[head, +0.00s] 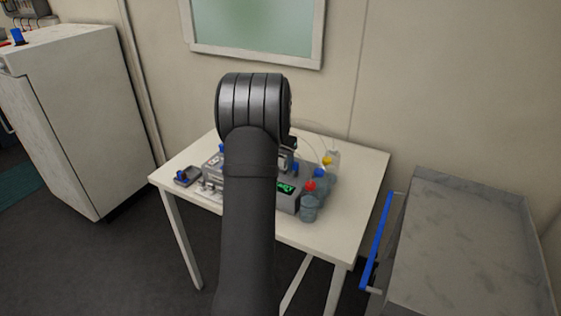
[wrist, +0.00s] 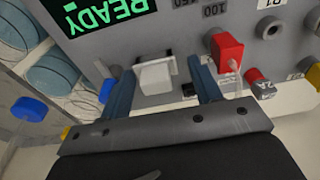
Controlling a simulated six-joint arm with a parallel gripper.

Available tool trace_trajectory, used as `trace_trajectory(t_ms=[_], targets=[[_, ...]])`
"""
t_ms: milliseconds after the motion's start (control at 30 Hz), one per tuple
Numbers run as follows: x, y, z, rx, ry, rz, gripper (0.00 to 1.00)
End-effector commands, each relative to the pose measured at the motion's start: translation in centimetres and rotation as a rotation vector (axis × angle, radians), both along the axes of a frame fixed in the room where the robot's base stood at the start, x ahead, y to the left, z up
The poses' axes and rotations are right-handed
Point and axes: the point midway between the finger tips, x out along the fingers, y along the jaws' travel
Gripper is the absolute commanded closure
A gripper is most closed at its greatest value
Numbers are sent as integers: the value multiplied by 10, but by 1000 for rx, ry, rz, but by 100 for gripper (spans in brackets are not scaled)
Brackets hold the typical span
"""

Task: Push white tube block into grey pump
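The grey pump (wrist: 192,22) fills the upper part of the wrist view, with a green READY display (wrist: 105,12). In the head view the pump (head: 286,203) stands on the table, partly hidden by my arm. The white tube block (wrist: 156,74) is at the pump's face in the wrist view; I cannot tell how deep it sits. My gripper (wrist: 160,68) has its two blue fingers on either side of the white block, with a visible gap on both sides. It is open and does not hold the block. In the head view my arm hides most of the gripper.
A red block (wrist: 228,52) on the pump sits close beside the right finger. In the head view, a red-capped bottle (head: 309,205) stands right of the pump on the white table (head: 355,185).

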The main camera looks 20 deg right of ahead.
Motion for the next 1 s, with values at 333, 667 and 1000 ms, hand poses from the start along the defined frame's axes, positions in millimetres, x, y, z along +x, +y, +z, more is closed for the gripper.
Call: trace_trajectory(t_ms=[333, 667, 1000], targets=[[-4, -5, -1, -3, 9, -5, 32], [-6, -3, 28, -5, 5, -6, 32], [-11, 7, 111, -5, 0, -2, 32]])
